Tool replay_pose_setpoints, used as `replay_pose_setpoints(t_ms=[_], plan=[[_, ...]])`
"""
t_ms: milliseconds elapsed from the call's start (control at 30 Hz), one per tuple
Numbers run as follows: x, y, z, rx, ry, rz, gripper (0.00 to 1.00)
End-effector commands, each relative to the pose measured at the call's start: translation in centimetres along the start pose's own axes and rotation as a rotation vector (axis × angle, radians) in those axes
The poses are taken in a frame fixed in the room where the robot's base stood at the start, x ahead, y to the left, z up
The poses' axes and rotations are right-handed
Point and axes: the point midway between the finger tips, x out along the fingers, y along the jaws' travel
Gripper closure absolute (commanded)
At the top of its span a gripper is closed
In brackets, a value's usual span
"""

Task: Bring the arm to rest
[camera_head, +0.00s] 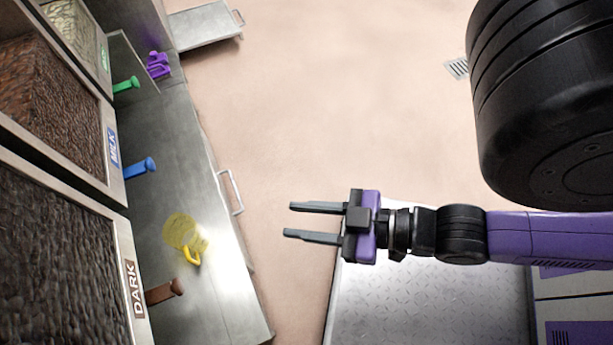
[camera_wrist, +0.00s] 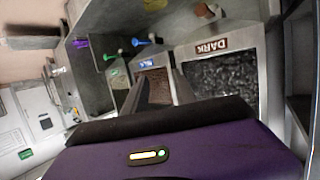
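My gripper (camera_head: 313,222) is at the middle of the head view, pointing left with its two fingers apart and nothing between them. It hangs over the floor, clear of the metal counter (camera_head: 225,285) to its left. My arm stretches from it to the right edge. In the wrist view the purple gripper body fills the bottom, and a finger reaches up in front of the bins.
On the counter stands a yellow transparent jug (camera_head: 183,232). Bins labelled DARK (camera_head: 133,290) and MILK (camera_head: 112,149) line the left, with brown (camera_head: 165,291), blue (camera_head: 140,168) and green (camera_head: 127,84) handles. A purple object (camera_head: 158,64) sits farther back. Open floor (camera_head: 330,100) lies beyond my gripper.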

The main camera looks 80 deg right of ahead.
Motion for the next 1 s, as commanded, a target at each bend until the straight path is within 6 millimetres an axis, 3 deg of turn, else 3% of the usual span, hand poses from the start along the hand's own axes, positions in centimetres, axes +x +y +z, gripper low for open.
replay_pose_setpoints(t_ms=[100,567,767,1000], plan=[[-1.1,0.0,-1.3,0.012,0.031,0.001,0.67],[-1.5,0.0,-2.4,0.015,0.039,0.001,0.67],[-2.6,0.0,-5.9,0.014,0.038,0.001,0.67],[-4.7,0.1,-12.5,0.014,0.038,0.001,0.67]])
